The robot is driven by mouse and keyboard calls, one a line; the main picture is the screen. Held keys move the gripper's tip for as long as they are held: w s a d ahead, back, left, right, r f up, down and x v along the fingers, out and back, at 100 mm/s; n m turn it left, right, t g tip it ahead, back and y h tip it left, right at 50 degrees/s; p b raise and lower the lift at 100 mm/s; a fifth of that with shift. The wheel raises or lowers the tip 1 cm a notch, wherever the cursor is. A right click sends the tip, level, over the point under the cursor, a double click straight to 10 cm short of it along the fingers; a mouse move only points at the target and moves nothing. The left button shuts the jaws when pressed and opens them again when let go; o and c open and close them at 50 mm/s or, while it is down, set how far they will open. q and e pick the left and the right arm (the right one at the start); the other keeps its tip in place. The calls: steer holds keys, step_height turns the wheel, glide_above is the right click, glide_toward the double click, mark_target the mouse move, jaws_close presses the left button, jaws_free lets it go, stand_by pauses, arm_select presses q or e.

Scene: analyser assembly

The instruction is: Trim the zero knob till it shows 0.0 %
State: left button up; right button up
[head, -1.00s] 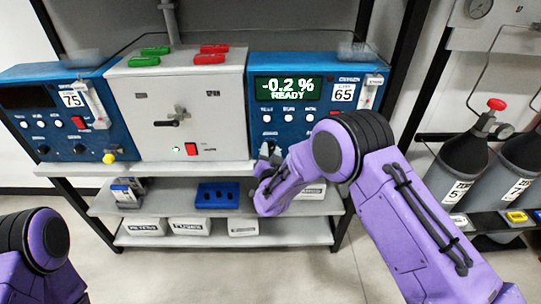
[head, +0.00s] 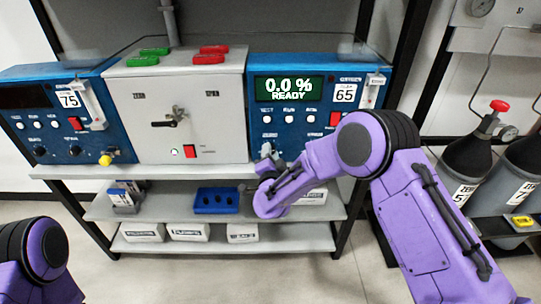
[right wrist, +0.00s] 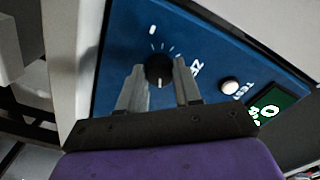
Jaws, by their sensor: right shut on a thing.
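The blue analyser 65 (head: 290,135) stands at the right end of the upper shelf. Its green display (head: 288,90) reads 0.0 % and READY. The display's edge also shows in the right wrist view (right wrist: 270,108). The black zero knob (right wrist: 159,72) has a white pointer line and tick marks around it. My right gripper (head: 266,158) is at the lower left of this panel. In the right wrist view, its two grey fingers stand on either side of the knob, shut on it. In the head view, the gripper and arm hide the knob. My left gripper is out of view.
A grey cabinet (head: 185,100) with a handle stands left of the analyser, and another blue analyser, 75 (head: 55,130), is farther left. Gas cylinders (head: 465,165) stand at the right.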

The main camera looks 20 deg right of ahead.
steer(key=shift+a+f, duration=0.1)
steer(key=shift+f, duration=0.05)
steer(key=o, duration=1)
steer(key=shift+o, duration=0.2)
steer(key=b+v, duration=0.1)
steer(key=v, duration=0.9)
steer(key=shift+s, duration=0.3)
steer(key=shift+a, duration=0.1)
